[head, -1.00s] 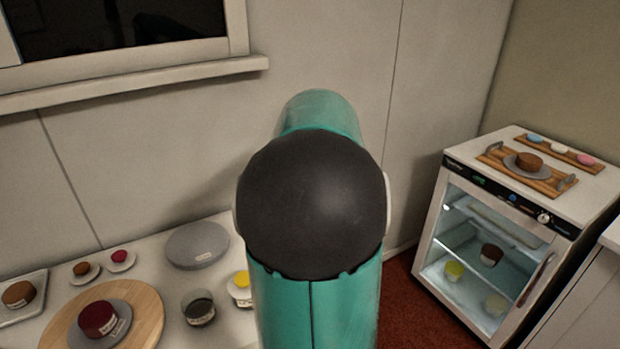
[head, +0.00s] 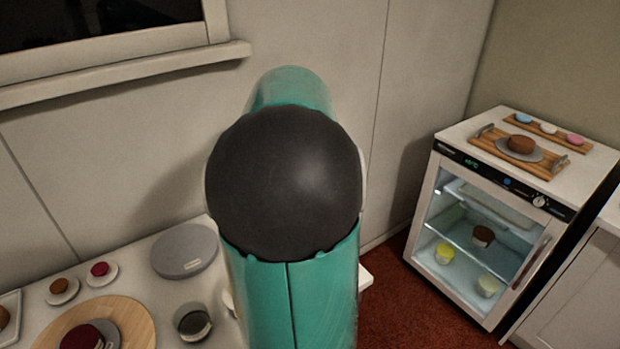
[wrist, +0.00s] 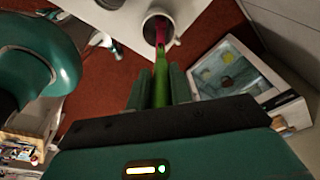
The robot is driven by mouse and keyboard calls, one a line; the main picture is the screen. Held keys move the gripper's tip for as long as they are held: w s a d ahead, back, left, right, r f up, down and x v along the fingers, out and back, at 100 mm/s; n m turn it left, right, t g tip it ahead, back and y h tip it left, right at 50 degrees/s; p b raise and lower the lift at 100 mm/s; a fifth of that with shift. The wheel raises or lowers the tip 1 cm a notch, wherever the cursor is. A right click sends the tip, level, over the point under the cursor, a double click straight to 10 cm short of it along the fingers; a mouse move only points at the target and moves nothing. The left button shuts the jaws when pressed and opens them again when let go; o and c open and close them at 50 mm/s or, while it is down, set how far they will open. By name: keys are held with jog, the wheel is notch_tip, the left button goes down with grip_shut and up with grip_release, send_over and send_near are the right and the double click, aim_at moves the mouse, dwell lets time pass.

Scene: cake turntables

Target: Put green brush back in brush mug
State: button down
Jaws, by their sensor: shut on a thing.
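In the wrist view, my gripper (wrist: 158,88) is shut on the green brush (wrist: 160,80), which points away from the fingers toward the mug. The brush mug (wrist: 147,22) is pale with a dark inside and stands on a white surface. A magenta piece (wrist: 160,30) shows at its mouth; I cannot tell whether it is another brush or part of the held one. The far end of the green brush overlaps the mug's near rim in the picture; I cannot tell whether it is inside. In the head view my arm hides the gripper, brush and mug.
A glass-front fridge (head: 480,225) stands at right. Red floor (head: 395,300) lies between.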

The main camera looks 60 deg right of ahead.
jog(key=shift+f, duration=0.55)
jog(key=shift+s+f, duration=0.15)
jog(key=shift+f, duration=0.45)
notch_tip(320, 180, down, 10)
jog(key=shift+r, duration=0.15)
jog(key=shift+a+f, duration=0.1)
jog(key=shift+f, duration=0.15)
